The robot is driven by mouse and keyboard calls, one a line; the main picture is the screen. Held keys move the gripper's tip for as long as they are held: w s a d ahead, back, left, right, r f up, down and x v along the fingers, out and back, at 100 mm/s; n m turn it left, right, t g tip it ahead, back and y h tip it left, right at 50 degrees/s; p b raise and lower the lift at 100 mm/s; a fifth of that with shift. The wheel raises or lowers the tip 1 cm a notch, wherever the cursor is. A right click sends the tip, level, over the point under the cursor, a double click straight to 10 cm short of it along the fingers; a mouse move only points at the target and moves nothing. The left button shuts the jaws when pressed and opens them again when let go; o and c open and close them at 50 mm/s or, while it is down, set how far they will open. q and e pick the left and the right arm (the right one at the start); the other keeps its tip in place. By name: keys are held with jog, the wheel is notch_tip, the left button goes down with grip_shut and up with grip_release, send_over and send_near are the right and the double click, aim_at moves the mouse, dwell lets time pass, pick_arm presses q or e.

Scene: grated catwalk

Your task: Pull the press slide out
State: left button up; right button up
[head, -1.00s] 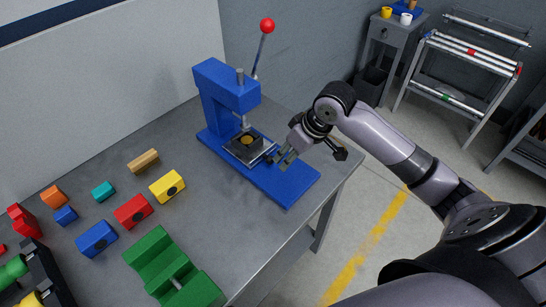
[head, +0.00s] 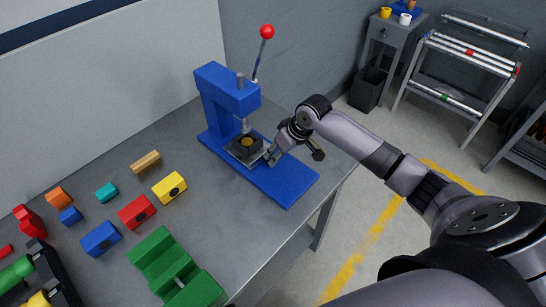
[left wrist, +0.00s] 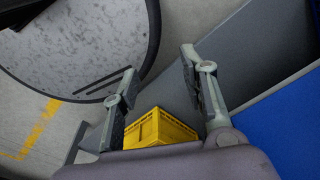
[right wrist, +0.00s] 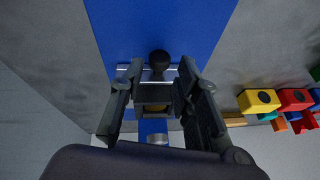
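The blue press (head: 228,92) stands on the table with its red-tipped lever (head: 266,32) raised. Its dark slide (head: 236,151), with a round yellowish piece (head: 247,142) on it, sits under the ram over the blue base (head: 285,187). My right gripper (head: 270,158) is at the slide's front side, low over the base. In the right wrist view the black knob (right wrist: 158,58) of the slide lies between my open right fingers (right wrist: 160,68), with gaps at both sides. My left gripper (left wrist: 157,75) is open and empty; it is outside the head view.
Coloured blocks, among them a yellow block (head: 169,187) and a blue block (head: 101,239), lie left of the press. A green stepped block (head: 172,266) lies at the table's front. A yellow crate (left wrist: 160,128) shows below my left gripper. The base's front end is clear.

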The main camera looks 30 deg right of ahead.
aim_at(253, 148)
jog(key=shift+x, duration=1.95)
jog(key=shift+c, duration=0.5)
jog(key=shift+r, duration=0.1)
grip_shut()
